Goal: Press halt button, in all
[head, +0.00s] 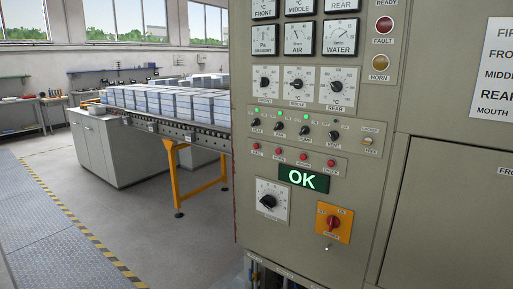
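A grey control cabinet (350,200) fills the right half of the head view. A row of several small red buttons sits on it below the toggle switches. The leftmost red button (257,145) has a small label under it that seems to read HALT, but the lettering is too small to be sure. Other red buttons (305,156) follow to its right. A green display (303,179) just below reads OK. Neither of my grippers is in view, and nothing covers the buttons.
A rotary knob (268,201) and an orange switch plate (334,222) lie below the buttons. Toggle switches (306,132) and dials (297,84) sit above. Left of the cabinet, a roller conveyor (183,130) carries grey blocks on orange legs. The floor (110,225) at left is clear.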

